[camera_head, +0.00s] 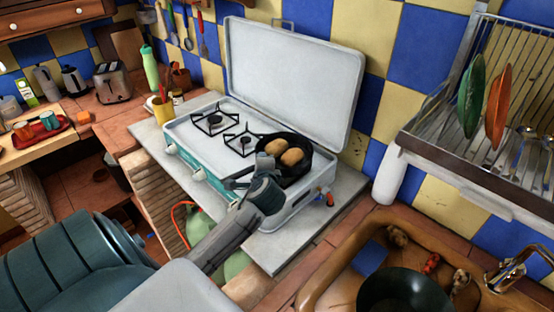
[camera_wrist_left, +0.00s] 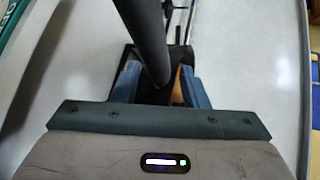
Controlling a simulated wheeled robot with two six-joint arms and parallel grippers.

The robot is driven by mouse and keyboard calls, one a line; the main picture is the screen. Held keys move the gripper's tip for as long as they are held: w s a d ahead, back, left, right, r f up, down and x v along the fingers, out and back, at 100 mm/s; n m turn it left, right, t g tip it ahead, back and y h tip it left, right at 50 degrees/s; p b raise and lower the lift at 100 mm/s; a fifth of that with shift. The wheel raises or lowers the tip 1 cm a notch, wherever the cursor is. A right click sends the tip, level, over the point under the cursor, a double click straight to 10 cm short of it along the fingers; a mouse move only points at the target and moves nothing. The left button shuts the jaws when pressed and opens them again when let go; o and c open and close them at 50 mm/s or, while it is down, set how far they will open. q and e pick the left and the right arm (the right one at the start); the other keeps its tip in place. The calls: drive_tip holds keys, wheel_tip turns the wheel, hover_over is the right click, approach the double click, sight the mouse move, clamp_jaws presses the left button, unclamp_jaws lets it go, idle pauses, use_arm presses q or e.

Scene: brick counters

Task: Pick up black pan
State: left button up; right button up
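The black pan (camera_head: 295,172) sits on the near right burner of the camping stove (camera_head: 203,138), with brown potato-like items (camera_head: 291,156) in it. My left gripper (camera_head: 262,170) is at the pan's near left side, by its handle, and partly hides the pan. In the left wrist view a dark bar, which looks like the pan's handle (camera_wrist_left: 150,40), runs down between the blue fingers of my left gripper (camera_wrist_left: 160,86). The fingers are apart, with a brown patch showing between the bar and the right finger. My right gripper is not in view.
The stove's raised white lid (camera_head: 292,85) stands behind the pan. A brown sink (camera_head: 330,265) with a dark round vessel (camera_head: 405,292) is at the lower right. A dish rack (camera_head: 480,120) is at the right. Two burners (camera_head: 215,122) left of the pan are empty.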

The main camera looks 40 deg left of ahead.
use_arm(q)
clamp_jaws()
drive_tip(key=shift+w+r, duration=0.1)
